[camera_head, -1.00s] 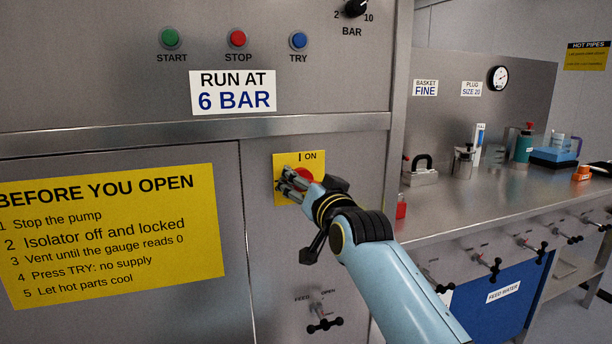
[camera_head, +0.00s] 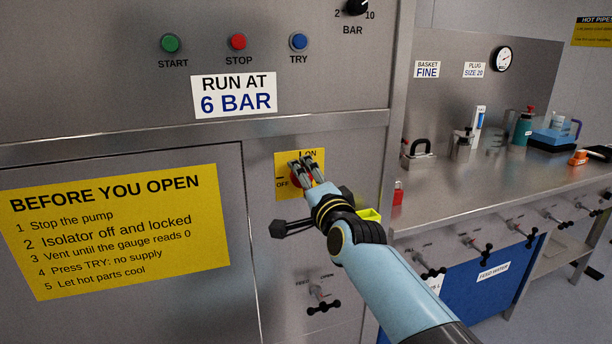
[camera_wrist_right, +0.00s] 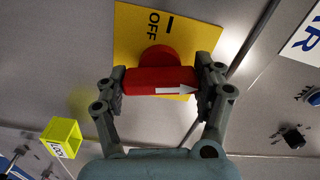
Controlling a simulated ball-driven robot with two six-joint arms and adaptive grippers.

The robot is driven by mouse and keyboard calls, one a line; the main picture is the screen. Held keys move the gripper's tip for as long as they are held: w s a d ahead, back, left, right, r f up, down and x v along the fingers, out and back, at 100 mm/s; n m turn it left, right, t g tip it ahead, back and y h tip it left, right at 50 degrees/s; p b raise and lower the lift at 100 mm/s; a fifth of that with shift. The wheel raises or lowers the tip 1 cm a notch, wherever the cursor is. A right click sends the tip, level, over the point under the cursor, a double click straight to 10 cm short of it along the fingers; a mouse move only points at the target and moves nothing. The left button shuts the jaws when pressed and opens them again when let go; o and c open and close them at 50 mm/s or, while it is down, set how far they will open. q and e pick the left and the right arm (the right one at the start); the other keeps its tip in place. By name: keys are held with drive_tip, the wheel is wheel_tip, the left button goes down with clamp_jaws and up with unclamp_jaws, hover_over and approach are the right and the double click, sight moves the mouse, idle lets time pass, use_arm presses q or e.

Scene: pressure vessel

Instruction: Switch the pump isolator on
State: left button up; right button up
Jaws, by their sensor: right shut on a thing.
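The pump isolator has a yellow plate (camera_head: 285,165) on the steel panel, marked OFF at the left and ON at the top in the head view. Its red handle (camera_wrist_right: 150,80) carries a white arrow and shows clearly in the right wrist view. The arrow points right there, which matches the plate's top, ON side in the head view. My right gripper (camera_head: 306,172) is shut on the handle, with one finger at each end in the right wrist view (camera_wrist_right: 162,84). In the head view the gripper hides most of the handle. My left gripper is not in view.
START (camera_head: 170,43), STOP (camera_head: 238,42) and TRY (camera_head: 298,41) buttons sit above. A red padlock (camera_head: 398,194) is right of the isolator. A yellow-green box (camera_wrist_right: 61,138) is near my wrist. A feed valve (camera_head: 321,299) lies below; a steel bench (camera_head: 470,185) stands at right.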

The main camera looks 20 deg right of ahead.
drive_tip(key=shift+m, duration=1.6)
drive_tip(key=o, duration=1.2)
drive_tip(key=shift+c, duration=0.2)
drive_tip(key=s, duration=1.2)
drive_tip(key=shift+d, duration=0.2)
drive_tip(key=shift+f, duration=0.1)
